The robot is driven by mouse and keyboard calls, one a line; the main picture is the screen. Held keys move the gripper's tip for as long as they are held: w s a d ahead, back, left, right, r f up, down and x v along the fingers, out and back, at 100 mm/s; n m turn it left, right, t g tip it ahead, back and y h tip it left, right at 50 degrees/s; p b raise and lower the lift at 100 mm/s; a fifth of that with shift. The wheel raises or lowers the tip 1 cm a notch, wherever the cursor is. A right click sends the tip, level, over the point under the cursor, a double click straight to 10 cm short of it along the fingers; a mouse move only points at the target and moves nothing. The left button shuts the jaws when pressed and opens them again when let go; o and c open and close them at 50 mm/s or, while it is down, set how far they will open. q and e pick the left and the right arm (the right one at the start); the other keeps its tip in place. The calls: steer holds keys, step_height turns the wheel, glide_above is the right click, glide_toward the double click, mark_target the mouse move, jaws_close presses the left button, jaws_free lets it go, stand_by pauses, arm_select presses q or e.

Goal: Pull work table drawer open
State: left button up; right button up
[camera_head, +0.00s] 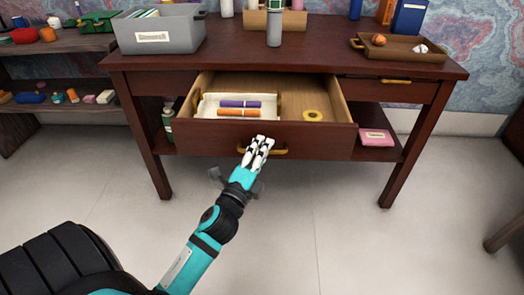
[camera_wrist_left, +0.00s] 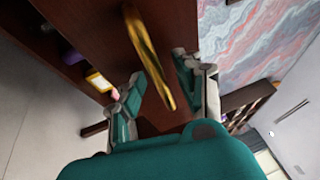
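The dark wood work table (camera_head: 325,40) has its wide middle drawer (camera_head: 320,140) pulled well out, showing its inside. The drawer's brass handle (camera_head: 277,153) is on the front face, partly hidden by my left gripper (camera_head: 262,143). In the left wrist view the handle (camera_wrist_left: 146,52) runs between the two spread fingers of my left gripper (camera_wrist_left: 160,72). A gap shows on each side of the handle, so the fingers are around it but look not closed on it. My right gripper is not in view.
A grey bin (camera_head: 160,30) and a wooden tray (camera_head: 405,48) stand on the table. The floor in front is clear.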

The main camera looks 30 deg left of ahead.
arm_select(q)
steer(key=v, duration=1.2)
stand_by(0.3)
